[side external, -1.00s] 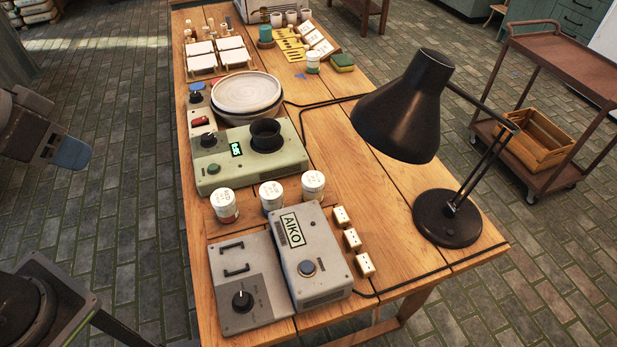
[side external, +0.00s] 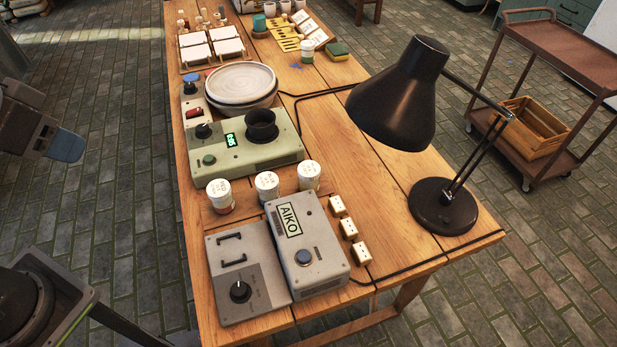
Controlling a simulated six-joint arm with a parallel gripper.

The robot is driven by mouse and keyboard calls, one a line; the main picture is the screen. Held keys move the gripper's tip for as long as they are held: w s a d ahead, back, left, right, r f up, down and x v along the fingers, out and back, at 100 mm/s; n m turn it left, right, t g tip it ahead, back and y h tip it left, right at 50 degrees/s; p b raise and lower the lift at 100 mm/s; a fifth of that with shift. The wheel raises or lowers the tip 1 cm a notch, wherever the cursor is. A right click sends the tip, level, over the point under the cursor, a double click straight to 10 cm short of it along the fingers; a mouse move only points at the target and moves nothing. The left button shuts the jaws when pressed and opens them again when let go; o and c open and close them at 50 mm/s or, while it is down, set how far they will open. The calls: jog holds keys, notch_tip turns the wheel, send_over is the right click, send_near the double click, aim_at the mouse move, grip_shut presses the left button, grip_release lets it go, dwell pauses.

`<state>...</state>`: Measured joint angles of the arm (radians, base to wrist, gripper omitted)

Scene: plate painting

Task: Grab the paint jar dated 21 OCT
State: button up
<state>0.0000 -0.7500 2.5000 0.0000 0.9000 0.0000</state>
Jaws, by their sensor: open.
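Three paint jars with white printed lids stand upright in a row between the green machine and the grey boxes. The left jar (side external: 219,196) shows some red below its lid. The middle jar (side external: 267,186) and the right jar (side external: 309,176) stand to its right. A similar white-lidded jar (side external: 307,51) stands farther back. The lid print is too small to read a date, so I cannot tell which one is 21 OCT. Parts of my arm show at the left edge, away from the jars. I cannot see my gripper's fingertips.
Behind the jars is a green machine (side external: 246,155) with a black cup. In front are a grey AIKO box (side external: 308,262) and a grey knob box (side external: 240,300). The table's middle right is fairly clear.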

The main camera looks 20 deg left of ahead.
jog(key=o, duration=0.8)
jog(key=m+g, duration=0.6)
jog(key=m, duration=1.4)
send_over(309, 169)
jog(key=f, duration=2.3)
jog(key=shift+a, duration=0.25)
jog(key=shift+d+f, duration=0.2)
jog(key=shift+f, duration=2.8)
